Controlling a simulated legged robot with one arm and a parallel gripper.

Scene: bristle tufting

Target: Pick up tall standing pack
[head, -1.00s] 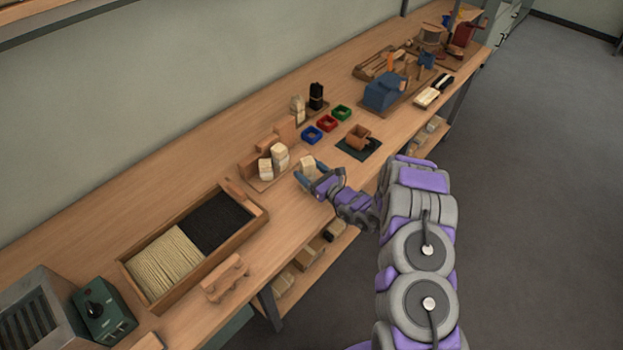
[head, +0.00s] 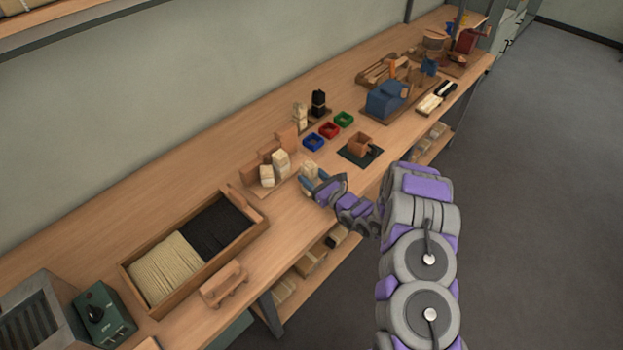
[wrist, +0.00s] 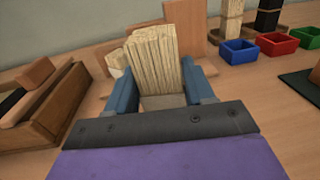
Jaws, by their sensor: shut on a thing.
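My gripper (head: 311,179) is shut on a pale cream pack (head: 309,170) above or at the front part of the bench; I cannot tell whether the pack touches the wood. In the wrist view the cream pack (wrist: 155,58) stands up between the blue fingers (wrist: 163,91), its ridged bristle face showing and leaning slightly. Two more cream packs (head: 267,176) (head: 281,163) stand on a wooden holder to the left of my gripper. Part of a smaller cream pack (wrist: 117,58) shows behind the held one in the wrist view.
A wooden tray (head: 262,226) with cream and black bristles lies to the left. Blue (head: 313,142), red (head: 329,130) and green (head: 344,119) bins and a dark mat (head: 371,159) are to the right. The bench's front edge is close to my arm.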

